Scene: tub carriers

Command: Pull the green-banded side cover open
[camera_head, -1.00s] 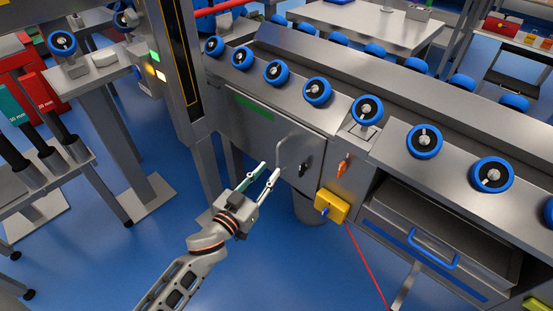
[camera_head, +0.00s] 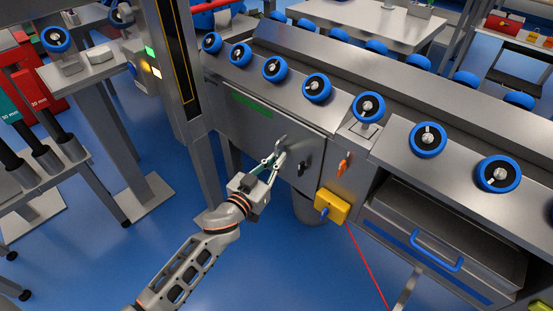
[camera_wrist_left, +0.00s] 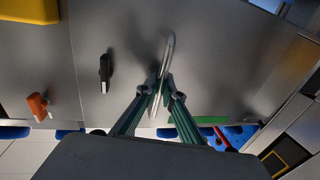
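The side cover (camera_head: 240,130) is a grey panel on the machine's side, with a green band (camera_head: 252,106) along its top. It looks flush with the machine. Its thin metal bar handle (camera_head: 281,141) stands out near the right edge; in the left wrist view the handle (camera_wrist_left: 170,48) runs between the fingertips. My left gripper (camera_head: 275,160) has its fingers closed in on the handle from both sides; it also shows in the left wrist view (camera_wrist_left: 161,82). A black latch (camera_head: 303,169) sits right of the handle, also in the wrist view (camera_wrist_left: 105,68). My right gripper is not in view.
An orange knob (camera_head: 343,166) and a yellow box (camera_head: 331,206) with a red line are on the machine to the right. Further right is a drawer with a blue handle (camera_head: 436,250). A grey post (camera_head: 206,170) stands left of the cover. Blue floor is open in front.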

